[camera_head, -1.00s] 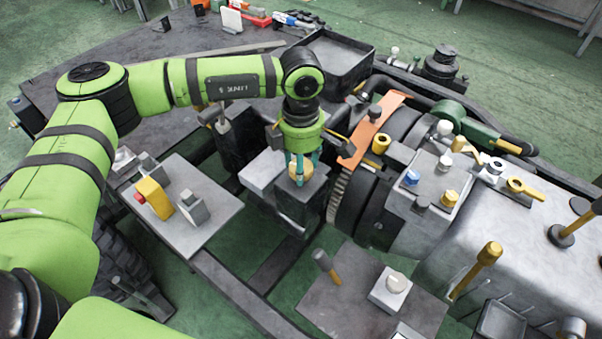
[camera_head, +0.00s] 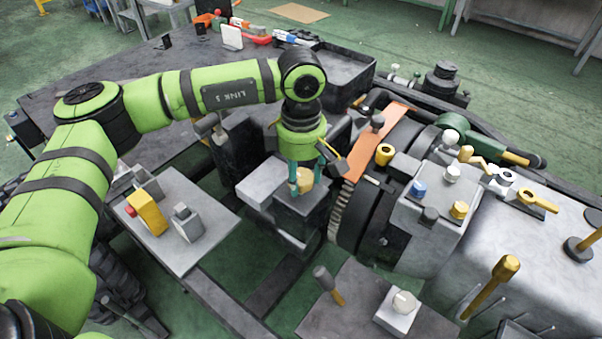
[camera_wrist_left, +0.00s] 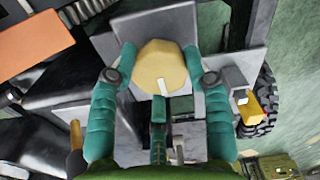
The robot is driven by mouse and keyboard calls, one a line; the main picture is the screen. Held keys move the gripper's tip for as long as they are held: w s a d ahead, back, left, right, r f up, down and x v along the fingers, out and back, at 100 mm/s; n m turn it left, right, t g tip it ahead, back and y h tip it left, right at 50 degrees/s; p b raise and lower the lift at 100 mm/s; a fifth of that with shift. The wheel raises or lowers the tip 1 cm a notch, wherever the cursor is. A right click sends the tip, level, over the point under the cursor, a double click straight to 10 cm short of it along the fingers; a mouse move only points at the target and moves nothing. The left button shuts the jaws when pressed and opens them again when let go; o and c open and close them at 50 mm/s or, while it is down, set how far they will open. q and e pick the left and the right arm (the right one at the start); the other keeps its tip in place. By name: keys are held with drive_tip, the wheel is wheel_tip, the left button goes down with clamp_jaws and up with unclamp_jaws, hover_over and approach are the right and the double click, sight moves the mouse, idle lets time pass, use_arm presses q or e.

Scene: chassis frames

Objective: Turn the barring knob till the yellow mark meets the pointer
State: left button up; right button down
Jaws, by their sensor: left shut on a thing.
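The tan, faceted barring knob (camera_head: 304,181) sits on top of a dark block beside the toothed flywheel. My left gripper (camera_head: 305,176) points down over it, with its teal fingers shut on the knob. In the left wrist view the knob (camera_wrist_left: 160,66) lies between the fingers of the gripper (camera_wrist_left: 160,80). A short pale strip shows at the knob's lower edge there. I cannot make out a yellow mark or the pointer for certain, as the fingers hide part of the knob's surround. My right gripper is in neither view.
An orange guard (camera_head: 376,143) arches over the flywheel (camera_head: 368,205) close to the gripper's right. A yellow box with a red button (camera_head: 147,213) stands on a grey plate at left. A hammer-like tool (camera_head: 328,285) lies on the dark front plate.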

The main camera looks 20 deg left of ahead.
sight(301, 176)
use_arm(q)
drive_tip(key=shift+f, duration=0.1)
drive_tip(key=o, duration=1.2)
drive_tip(key=shift+c, duration=0.2)
wheel_tip(301, 176, up, 12)
